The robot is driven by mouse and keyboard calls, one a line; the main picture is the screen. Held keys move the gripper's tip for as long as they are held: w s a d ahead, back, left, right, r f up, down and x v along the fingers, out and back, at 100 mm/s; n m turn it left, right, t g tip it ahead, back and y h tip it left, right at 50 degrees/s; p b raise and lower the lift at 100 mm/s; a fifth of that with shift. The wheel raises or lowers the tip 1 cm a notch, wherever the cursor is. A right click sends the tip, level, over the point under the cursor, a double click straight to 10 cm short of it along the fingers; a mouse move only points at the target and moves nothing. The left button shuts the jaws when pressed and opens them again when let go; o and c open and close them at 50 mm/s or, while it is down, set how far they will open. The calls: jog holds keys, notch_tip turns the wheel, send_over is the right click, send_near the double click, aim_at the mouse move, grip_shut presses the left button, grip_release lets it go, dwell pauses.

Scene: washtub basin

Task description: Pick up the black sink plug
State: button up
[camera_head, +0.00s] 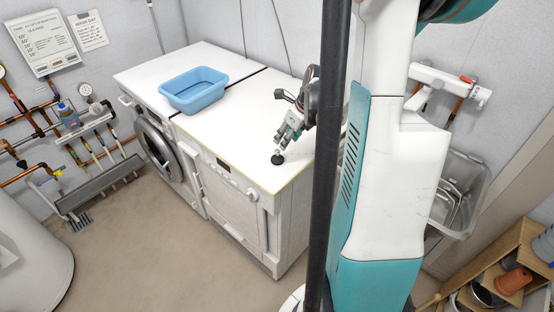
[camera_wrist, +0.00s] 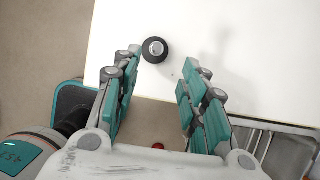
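The black sink plug (camera_head: 278,159) sits on the white top of the right-hand appliance (camera_head: 245,125), near its front edge. In the wrist view the plug (camera_wrist: 155,50) is a round black disc with a grey centre, just beyond my fingertips and closer to the left finger. My gripper (camera_head: 284,143) is just above and behind the plug in the head view. In the wrist view my gripper (camera_wrist: 161,62) is open, its teal-padded fingers wide apart with nothing between them. I cannot tell whether a fingertip touches the plug.
A blue basin (camera_head: 194,98) stands on the white top to the left. A steel sink (camera_head: 463,190) is on the right, partly hidden by my arm. A wooden shelf with pots (camera_head: 514,281) is at lower right. The white top around the plug is clear.

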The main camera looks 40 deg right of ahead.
aim_at(278, 150)
jog(key=x, duration=0.3)
jog(key=shift+w+f+b, duration=0.15)
jog(key=shift+f+b, duration=0.2)
jog(key=shift+b, duration=0.05)
jog(key=shift+a+b+x, duration=0.15)
jog(key=shift+b+x, duration=0.4)
jog(key=shift+x, duration=0.85)
jog(key=shift+a+b+x, duration=0.1)
jog(key=shift+b+x, duration=0.45)
jog(key=shift+x, duration=0.85)
jog(key=shift+r, duration=0.1)
grip_shut()
